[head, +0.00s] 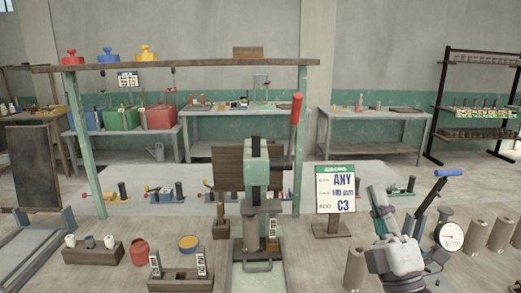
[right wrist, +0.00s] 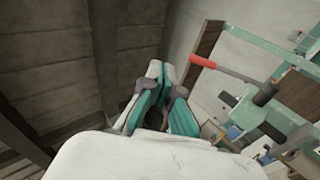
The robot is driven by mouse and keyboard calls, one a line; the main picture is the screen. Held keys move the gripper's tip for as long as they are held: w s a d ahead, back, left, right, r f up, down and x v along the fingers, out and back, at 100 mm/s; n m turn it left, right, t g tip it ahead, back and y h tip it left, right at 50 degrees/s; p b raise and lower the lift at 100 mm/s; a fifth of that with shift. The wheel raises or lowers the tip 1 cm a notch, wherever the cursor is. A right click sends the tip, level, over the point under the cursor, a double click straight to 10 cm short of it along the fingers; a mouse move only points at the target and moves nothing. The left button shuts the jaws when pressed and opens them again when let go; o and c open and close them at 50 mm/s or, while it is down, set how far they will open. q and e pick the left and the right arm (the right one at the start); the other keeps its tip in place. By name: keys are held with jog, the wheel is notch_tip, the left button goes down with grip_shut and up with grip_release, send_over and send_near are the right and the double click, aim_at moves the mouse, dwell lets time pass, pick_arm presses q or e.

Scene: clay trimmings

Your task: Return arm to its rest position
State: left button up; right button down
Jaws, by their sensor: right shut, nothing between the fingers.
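My right gripper (head: 377,192) is in the head view at the lower right, raised with its fingers pointing up. Its fingers are teal and grey, and it is shut with nothing held. It stands just right of the sign board (head: 336,188), apart from it as far as I can tell. In the right wrist view the shut gripper (right wrist: 162,72) points away from the camera, with no object between its fingers. My left arm and gripper are not in view.
A green press (head: 257,165) with a red-handled lever (head: 296,108) stands in the middle. A blue-handled lever (head: 448,173), a round dial (head: 449,236) and several grey cylinders (head: 475,236) stand right of my right arm. Wooden blocks (head: 181,281) and a red pot (head: 139,251) are at the lower left.

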jog(key=s+d+f+m+g+h, duration=0.15)
jog(key=f+m+g+h, duration=0.4)
jog(key=f, duration=0.75)
jog(key=s+d+f+m+g+h, duration=0.1)
jog(key=d+f+m+g+h, duration=0.1)
jog(key=f+m+g, duration=0.8)
jog(key=s+a+f+m+g+y, duration=0.3)
jog(key=s+f+g, duration=0.5)
jog(key=s+f, duration=1.35)
jog(key=s+f+h, duration=0.2)
jog(key=s+f, duration=0.1)
jog(key=f, duration=2.3)
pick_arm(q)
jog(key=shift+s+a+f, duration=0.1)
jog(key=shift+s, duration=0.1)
pick_arm(e)
jog(key=s+d+f+g, duration=0.2)
jog(key=s+f, duration=1.2)
jog(key=s, duration=0.1)
jog(key=shift+s+f, duration=0.15)
jog(key=shift+s, duration=0.2)
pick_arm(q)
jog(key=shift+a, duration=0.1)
pick_arm(e)
jog(key=shift+d, duration=0.1)
